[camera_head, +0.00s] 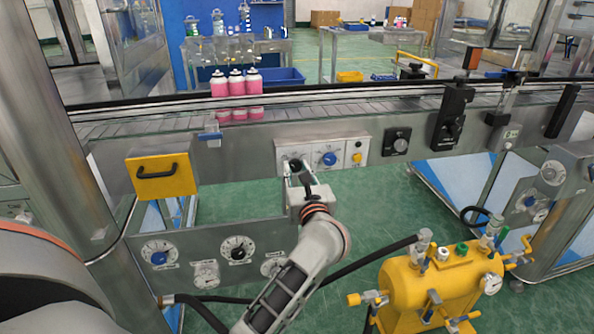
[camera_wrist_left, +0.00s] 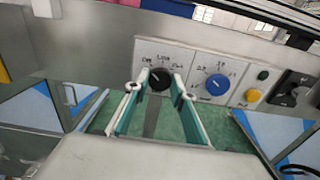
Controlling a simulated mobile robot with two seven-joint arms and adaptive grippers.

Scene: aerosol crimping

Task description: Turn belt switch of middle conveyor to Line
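The belt switch (camera_wrist_left: 160,79) is a round black knob on the grey control panel (camera_head: 353,146) fixed to the middle conveyor's side. In the left wrist view small labels stand above it, and the top one seems to read "Line". Which label the knob points to is too small to tell. My left gripper (camera_head: 297,171) is in front of the panel and hides part of the knob in the head view. In the left wrist view its fingers (camera_wrist_left: 156,90) are spread, with the tips on either side of the knob; contact cannot be told. My right gripper is not in view.
Right of the switch are a blue knob (camera_head: 329,159) and a yellow button (camera_head: 357,158). Pink bottles (camera_head: 237,84) stand on the conveyor (camera_head: 345,101) above.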

